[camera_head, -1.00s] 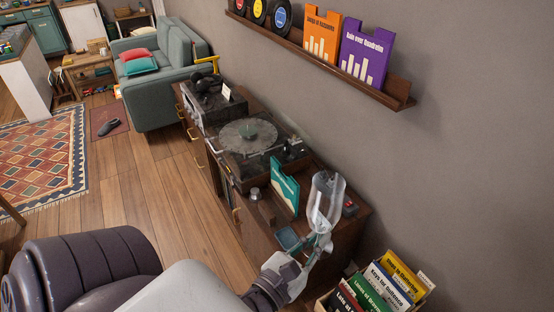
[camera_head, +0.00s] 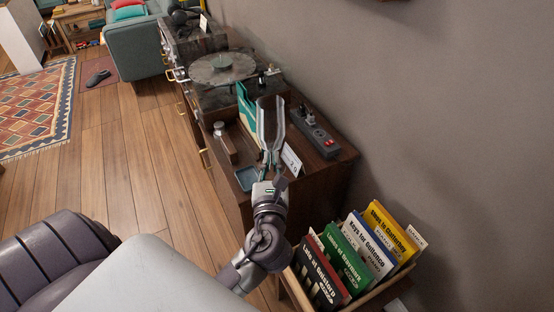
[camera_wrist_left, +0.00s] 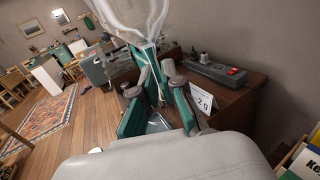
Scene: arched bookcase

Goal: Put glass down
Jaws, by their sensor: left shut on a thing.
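The clear glass (camera_head: 271,118) is seen in the head view above the right end of the wooden cabinet (camera_head: 318,178). Its upper part fills the top of the left wrist view (camera_wrist_left: 138,16). My left gripper (camera_head: 268,165) is shut on the lower part of the glass. Its fingers also show in the left wrist view (camera_wrist_left: 160,75). The glass overlaps the cabinet top and a teal sleeve (camera_head: 245,105) in the picture. I cannot tell whether it touches the cabinet. My right gripper is in neither view.
A turntable (camera_head: 222,68) stands farther back on the cabinet. A power strip (camera_head: 318,136) lies along the wall side. A crate of records (camera_head: 352,255) stands at the right front.

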